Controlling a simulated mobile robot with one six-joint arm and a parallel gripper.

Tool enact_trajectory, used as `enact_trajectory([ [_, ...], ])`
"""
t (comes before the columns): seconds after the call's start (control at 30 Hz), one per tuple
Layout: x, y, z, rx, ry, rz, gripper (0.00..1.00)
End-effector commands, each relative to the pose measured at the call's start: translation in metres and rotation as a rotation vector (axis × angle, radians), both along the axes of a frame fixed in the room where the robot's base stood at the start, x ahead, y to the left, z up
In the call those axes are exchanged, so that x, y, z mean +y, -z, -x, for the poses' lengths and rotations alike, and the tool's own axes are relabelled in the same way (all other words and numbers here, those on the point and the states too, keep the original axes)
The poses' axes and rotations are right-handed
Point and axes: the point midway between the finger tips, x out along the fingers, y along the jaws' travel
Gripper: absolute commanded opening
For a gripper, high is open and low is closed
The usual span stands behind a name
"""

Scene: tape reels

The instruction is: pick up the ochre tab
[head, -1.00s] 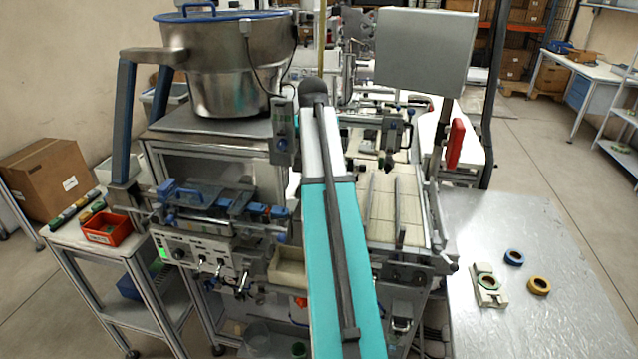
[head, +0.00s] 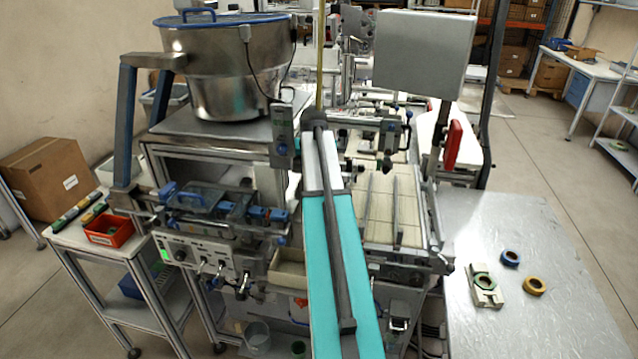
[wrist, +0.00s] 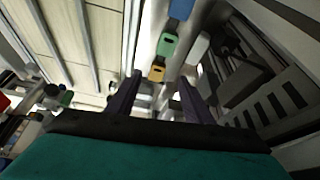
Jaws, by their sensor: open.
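The ochre tab (wrist: 157,72) shows in the wrist view as a small yellow-orange piece with a dark slot. It is the nearest in a row with a green tab (wrist: 167,45) and a blue tab (wrist: 179,10). My gripper (wrist: 160,80) is open, with its two dark fingers apart. In the wrist picture the ochre tab appears between the fingertips, closer to the left one. It looks beyond the fingers, with nothing held; the exact distance cannot be told. In the head view I cannot make out the tabs or my fingertips.
A bowl feeder (head: 230,75) and a grey panel (head: 424,52) stand around my arm. A red bin (head: 108,232) sits at left.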

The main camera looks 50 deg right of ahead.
Motion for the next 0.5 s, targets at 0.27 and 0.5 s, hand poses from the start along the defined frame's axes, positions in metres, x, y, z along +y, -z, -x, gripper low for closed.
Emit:
enact_trajectory([
  [0.27,-0.0021,0.0055,-0.0014,-0.001,0.0,0.001,0.47],
  [0.5,-0.0022,0.0056,-0.0013,-0.001,0.0,0.001,0.47],
])
